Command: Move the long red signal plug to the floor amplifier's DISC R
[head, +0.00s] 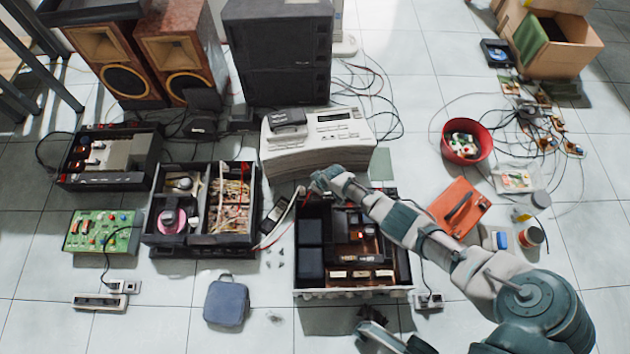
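My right gripper (319,184) reaches in from the right and is at the upper left corner of an open dark chassis (353,293) on the floor, possibly the floor amplifier. Its fingers are too small to tell open from shut. A thin red lead (279,236) runs from near that gripper down to the left. I cannot make out the long red signal plug or the DISC R socket.
A stacked beige unit (318,155) stands just behind the chassis. An open box of wires (250,240) is to its left, and a red case (459,207) and red bowl (485,147) are to its right. Loose cables lie behind.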

